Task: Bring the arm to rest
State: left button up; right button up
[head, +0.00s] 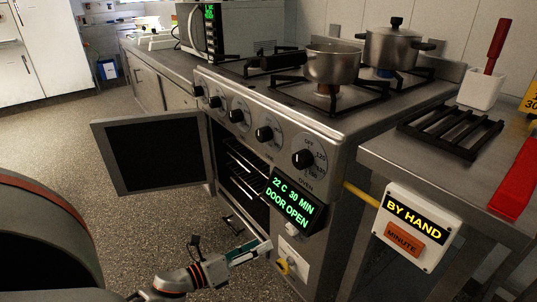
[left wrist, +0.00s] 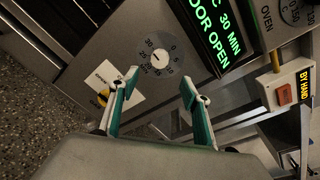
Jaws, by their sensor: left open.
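My left gripper (head: 258,249) is low in front of the oven in the head view, its arm coming in from the bottom. Its two teal-padded fingers are apart, and nothing shows between them in the left wrist view (left wrist: 160,88). The fingertips are near the lower front panel of the oven (head: 325,190), beside a white label with a yellow mark (head: 291,265). I cannot tell whether they touch the panel. A timer dial (left wrist: 158,55) shows just beyond the fingers in the left wrist view. My right gripper does not show.
The oven door (head: 155,157) stands open to the left, with racks (head: 245,165) inside. A green display (head: 292,203) reads "DOOR OPEN". A "BY HAND" box (head: 414,227) hangs at the right counter. Pots (head: 334,64) stand on the stove. Floor (head: 160,225) left of the gripper is clear.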

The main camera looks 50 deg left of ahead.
pick_arm(q)
jog(key=shift+s, duration=0.4)
jog(key=shift+r, duration=0.1)
